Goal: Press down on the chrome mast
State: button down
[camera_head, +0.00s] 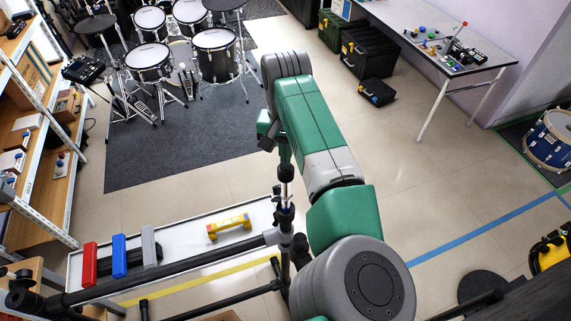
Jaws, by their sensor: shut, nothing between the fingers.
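The chrome mast (286,172) is a short, bright upright rod in the middle of the view. It stands between black fittings, above the end of a black tube frame. My gripper (270,141) is a small dark shape at the end of my green and grey arm, just above and left of the mast's top. It is shut and holds nothing. The fingers are small and partly merge with the dark parts around the mast. I cannot tell whether they touch it.
The black tube frame (200,264) crosses the lower left. Behind it, a white table (190,228) holds red, blue and grey blocks and a yellow piece (229,226). Shelves (50,150) stand left, a drum kit (185,50) stands at the back. Open floor lies right.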

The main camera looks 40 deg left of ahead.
jog(key=shift+f, duration=0.65)
jog(key=shift+f+p, duration=0.2)
jog(key=shift+p, duration=0.2)
dwell(1.1)
notch_tip(320, 180, up, 7)
jog(key=p, duration=0.7)
jog(key=shift+r, duration=0.15)
jog(key=shift+a, duration=0.1)
